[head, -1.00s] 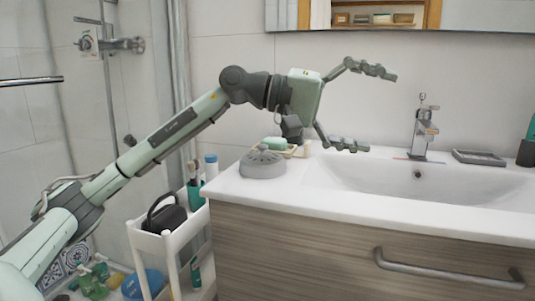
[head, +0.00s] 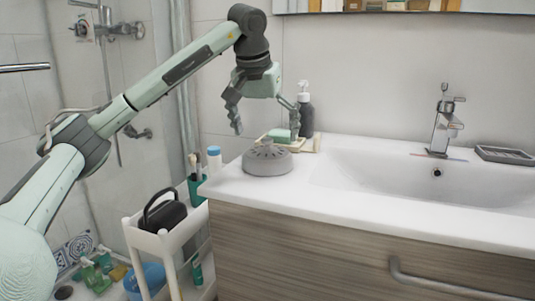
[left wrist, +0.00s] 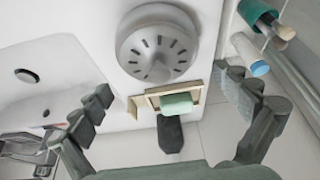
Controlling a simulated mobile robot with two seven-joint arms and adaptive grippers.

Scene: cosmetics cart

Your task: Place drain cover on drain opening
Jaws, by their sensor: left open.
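The drain cover (head: 267,161) looks like a grey, round, slotted disc with thick sides. It lies flat on the left end of the white counter, and shows from above in the left wrist view (left wrist: 157,48). My left gripper (head: 266,130) is open and empty, fingers pointing down above and slightly behind the cover. In the left wrist view its fingers (left wrist: 165,100) are spread wide, with the cover beyond them. A dark round spot (head: 64,293) on the shower floor at the lower left looks like the drain opening. My right gripper is not in view.
Green soap (head: 280,134) on a tray and a dark pump bottle (head: 305,112) stand behind the cover. The sink basin (head: 400,180) is to the right.

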